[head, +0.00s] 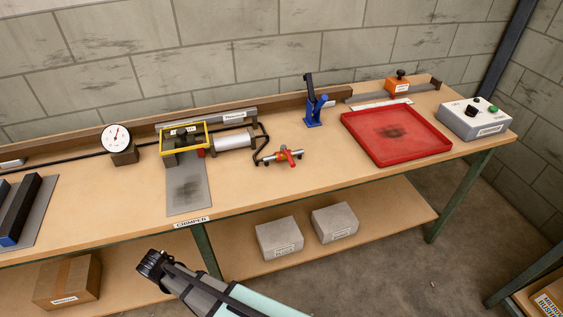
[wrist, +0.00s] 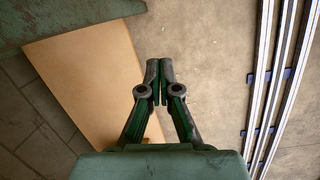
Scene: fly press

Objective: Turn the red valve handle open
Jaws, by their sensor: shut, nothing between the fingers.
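The red valve handle (head: 289,154) sits on a small valve on the workbench, right of the crimper, in the head view. The valve's metal pipe ends (head: 270,159) show on both sides of it, and a dark hose loops to it from the crimper's cylinder. My gripper (head: 144,266) is low in front of the bench, below the tabletop edge and well left of the valve. In the wrist view my gripper (wrist: 159,70) has its fingertips together, with nothing between them. The valve does not show in the wrist view.
The crimper (head: 185,137) with a yellow guard stands left of the valve. A blue lever tool (head: 313,108) and a red tray (head: 395,133) are behind and right. Grey boxes (head: 279,239) sit on the lower shelf. Bare tabletop (head: 285,183) lies in front of the valve.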

